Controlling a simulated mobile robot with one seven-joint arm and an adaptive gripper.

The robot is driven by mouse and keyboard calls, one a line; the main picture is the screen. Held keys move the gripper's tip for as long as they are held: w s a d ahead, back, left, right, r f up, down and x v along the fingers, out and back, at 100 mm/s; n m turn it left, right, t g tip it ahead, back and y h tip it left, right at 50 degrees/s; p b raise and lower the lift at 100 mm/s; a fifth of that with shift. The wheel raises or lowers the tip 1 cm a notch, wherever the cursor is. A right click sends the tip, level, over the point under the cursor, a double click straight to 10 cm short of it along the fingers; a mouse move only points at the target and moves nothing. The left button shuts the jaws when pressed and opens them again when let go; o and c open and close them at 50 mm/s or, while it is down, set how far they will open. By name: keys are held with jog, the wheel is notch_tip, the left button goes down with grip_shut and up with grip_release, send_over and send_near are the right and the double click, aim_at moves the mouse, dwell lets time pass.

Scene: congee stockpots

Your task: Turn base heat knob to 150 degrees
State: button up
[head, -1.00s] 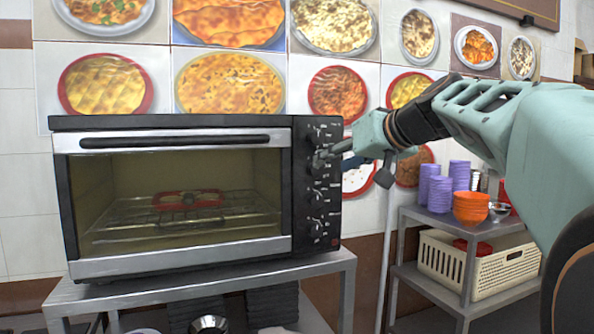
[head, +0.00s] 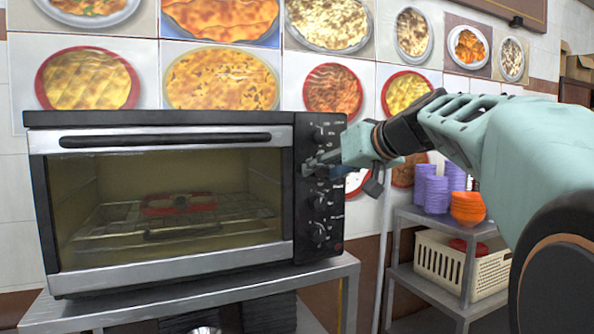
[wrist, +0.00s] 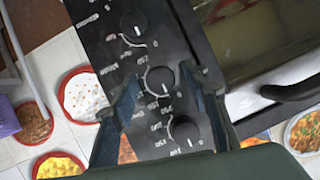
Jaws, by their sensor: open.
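The black toaster oven (head: 165,200) stands facing me, with a column of round knobs on its right-hand panel (head: 331,245). My gripper (head: 314,165) is at the panel, over the second knob from the top, which it mostly hides in the head view. In the wrist view, my gripper (wrist: 162,80) is open, with a finger on each side of a black knob (wrist: 160,80). I cannot tell whether the fingers touch it. Other knobs show beyond it (wrist: 134,24) and nearer my palm (wrist: 184,132). The markings are too small to identify the base heat knob.
The oven sits on a metal table (head: 215,290), with its door handle (head: 165,140) left of the panel. To the right is a metal shelf (head: 425,222) with purple cups (head: 431,188), orange bowls (head: 467,207) and a cream basket (head: 445,257). Food pictures cover the wall.

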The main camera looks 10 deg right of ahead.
jog(key=c, duration=1.1)
jog(key=shift+c, duration=0.2)
jog(key=shift+d+f+m+y+b, duration=0.15)
jog(key=shift+m+y+b, duration=0.75)
jog(key=shift+m, duration=0.3)
jog(key=m+y+b, duration=0.1)
jog(key=m+b, duration=0.1)
jog(key=m, duration=0.1)
jog(key=shift+f+y, duration=0.15)
jog(key=shift+y, duration=0.25)
jog(key=m+t+y+b, duration=0.1)
jog(key=m+y+b, duration=0.1)
jog(key=m+b, duration=0.1)
jog(key=shift+f+m, duration=0.1)
jog(key=shift+m, duration=0.6)
jog(key=shift+m+t+y+b, duration=0.35)
jog(key=shift+m+b, duration=0.25)
jog(key=shift+m, duration=0.7)
